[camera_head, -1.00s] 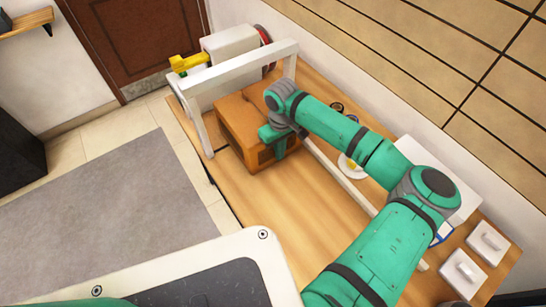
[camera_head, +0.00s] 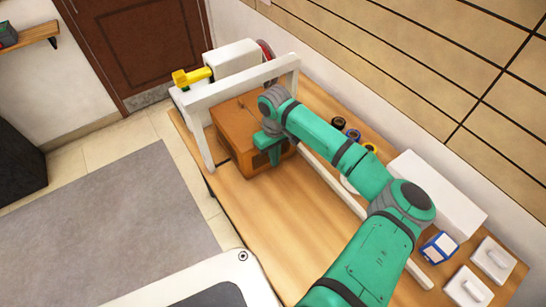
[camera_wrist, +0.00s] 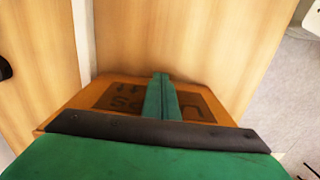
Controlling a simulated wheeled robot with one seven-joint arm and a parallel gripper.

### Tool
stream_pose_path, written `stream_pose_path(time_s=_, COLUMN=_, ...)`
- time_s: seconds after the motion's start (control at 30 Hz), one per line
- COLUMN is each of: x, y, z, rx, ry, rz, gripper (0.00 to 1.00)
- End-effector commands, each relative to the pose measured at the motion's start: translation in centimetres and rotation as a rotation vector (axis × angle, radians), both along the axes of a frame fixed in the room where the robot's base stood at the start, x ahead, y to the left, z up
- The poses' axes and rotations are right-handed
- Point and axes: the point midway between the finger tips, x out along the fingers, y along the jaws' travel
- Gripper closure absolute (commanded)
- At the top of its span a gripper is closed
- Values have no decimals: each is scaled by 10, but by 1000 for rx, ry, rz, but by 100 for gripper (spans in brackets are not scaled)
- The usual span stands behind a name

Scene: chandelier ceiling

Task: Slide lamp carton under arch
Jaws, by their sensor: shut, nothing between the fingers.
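The lamp carton (camera_head: 236,120) is an orange-brown box on the wooden table. The white arch (camera_head: 240,83) stands behind it, with its left leg beside the carton's far left side. The carton's far top edge meets the beam in the picture, so its far end appears at or just under the arch. My gripper (camera_head: 272,154) is shut and empty, low at the carton's near face. In the wrist view, the closed fingers (camera_wrist: 161,95) lie in front of the carton's face, across dark lettering (camera_wrist: 120,97). Exact contact is hidden.
A white rail (camera_head: 335,180) runs along the carton's right side. Beyond the arch are a white box (camera_head: 232,57) and a yellow item (camera_head: 192,76). Dark rolls (camera_head: 338,123), a white block (camera_head: 437,194) and a blue-white box (camera_head: 440,247) stand to the right. The left-front tabletop is clear.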

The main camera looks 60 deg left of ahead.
Motion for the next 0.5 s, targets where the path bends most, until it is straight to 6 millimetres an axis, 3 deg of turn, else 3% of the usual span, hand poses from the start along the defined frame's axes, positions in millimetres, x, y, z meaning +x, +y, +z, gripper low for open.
stream_pose_path(time_s=0.2, x=-3, y=-32, z=-1, rx=1, ry=4, rz=9, gripper=100)
stream_pose_path(time_s=0.5, x=-2, y=-30, z=63, rx=2, ry=0, rz=10, gripper=100)
